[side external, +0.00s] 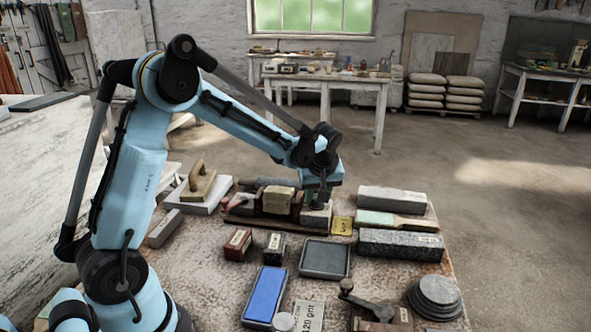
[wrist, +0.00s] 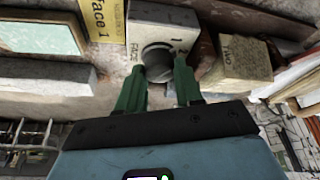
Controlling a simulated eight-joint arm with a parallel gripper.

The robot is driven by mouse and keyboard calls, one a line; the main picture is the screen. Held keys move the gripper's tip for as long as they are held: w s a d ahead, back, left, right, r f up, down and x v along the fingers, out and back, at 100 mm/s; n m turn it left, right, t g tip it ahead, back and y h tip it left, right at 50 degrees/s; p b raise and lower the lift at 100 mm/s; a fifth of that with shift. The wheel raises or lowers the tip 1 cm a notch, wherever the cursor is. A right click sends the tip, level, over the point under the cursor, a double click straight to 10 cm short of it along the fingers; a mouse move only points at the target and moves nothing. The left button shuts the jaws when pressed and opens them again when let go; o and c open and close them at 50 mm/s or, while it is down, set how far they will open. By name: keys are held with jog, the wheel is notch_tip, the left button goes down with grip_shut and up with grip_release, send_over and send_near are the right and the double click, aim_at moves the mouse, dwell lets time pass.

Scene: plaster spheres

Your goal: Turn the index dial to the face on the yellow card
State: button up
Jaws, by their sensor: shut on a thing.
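The index dial is a dark round knob (wrist: 157,53) on a pale grey block (wrist: 175,17). The block shows the word FACE and the numerals 1 and 2. The block (side external: 314,219) also shows in the side view. My gripper (wrist: 158,72) has its two green fingers on either side of the knob, shut on it. The knob's pointer cannot be made out. The yellow card (wrist: 103,16) stands beside the block and reads Face 1; it also shows in the side view (side external: 342,226).
A tan block (wrist: 243,63) marked TWO stands close beside the dial block. Whetstones, a green-topped stone (side external: 375,218), a grey tray (side external: 325,258), a blue stone (side external: 265,294) and small boxes crowd the table around it.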

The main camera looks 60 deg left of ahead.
jog(key=shift+d+n+g, duration=0.1)
jog(key=shift+n+g, duration=0.2)
jog(key=shift+n, duration=0.3)
jog(key=o, duration=1)
